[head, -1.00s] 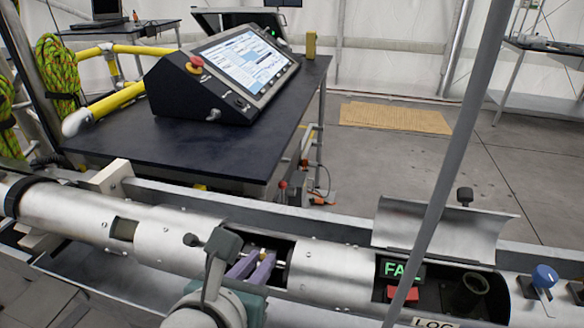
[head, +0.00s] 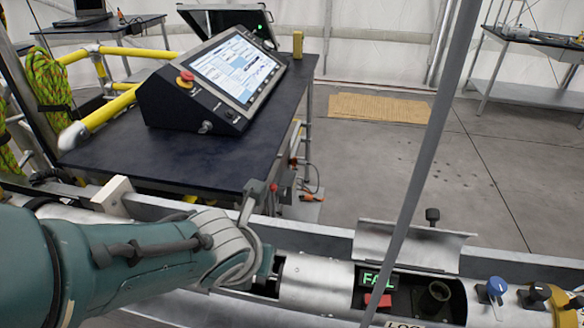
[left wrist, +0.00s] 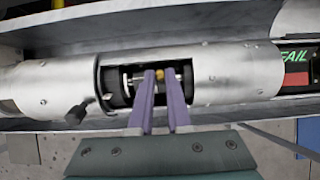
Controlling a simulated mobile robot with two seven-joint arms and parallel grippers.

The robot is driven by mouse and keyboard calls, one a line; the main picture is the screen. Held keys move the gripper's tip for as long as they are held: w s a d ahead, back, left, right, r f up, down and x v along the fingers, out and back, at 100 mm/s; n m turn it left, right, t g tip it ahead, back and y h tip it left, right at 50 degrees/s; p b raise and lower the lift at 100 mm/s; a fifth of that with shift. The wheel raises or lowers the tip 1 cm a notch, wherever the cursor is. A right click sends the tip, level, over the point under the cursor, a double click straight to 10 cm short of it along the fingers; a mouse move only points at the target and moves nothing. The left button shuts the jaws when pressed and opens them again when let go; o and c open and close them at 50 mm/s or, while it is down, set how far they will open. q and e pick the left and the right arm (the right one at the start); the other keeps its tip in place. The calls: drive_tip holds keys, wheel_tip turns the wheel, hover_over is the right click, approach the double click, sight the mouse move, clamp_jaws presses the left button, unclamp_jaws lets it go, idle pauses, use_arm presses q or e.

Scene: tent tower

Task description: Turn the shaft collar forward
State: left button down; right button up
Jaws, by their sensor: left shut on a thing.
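The shaft collar (left wrist: 159,74) shows as a small brass-coloured piece inside the cut-out of the silver tube (left wrist: 236,75). My left gripper (left wrist: 155,77) reaches into the cut-out from below in the left wrist view, its two purple fingers closed on the collar. Much of the collar is hidden by the fingers. A thin metal shaft (left wrist: 136,76) runs along the cut-out beside it. In the head view my left arm covers most of the cut-out, and the collar and fingertips are hidden. My right gripper is not in view.
A green FAIL display (head: 377,279) and a red button (head: 378,300) sit in the tube's open hatch (head: 414,246). A thin grey pole (head: 424,160) crosses in front. A control console (head: 214,84) stands on the dark table (head: 150,158) behind.

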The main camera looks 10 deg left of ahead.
use_arm(q)
drive_tip(key=shift+w+r, duration=0.15)
drive_tip(key=shift+r, duration=0.05)
idle(0.4)
drive_tip(key=c, duration=0.9)
unclamp_jaws()
drive_tip(key=shift+o, duration=0.2)
drive_tip(key=p+v, duration=1)
drive_tip(key=p, duration=0.2)
drive_tip(key=shift+w, duration=0.15)
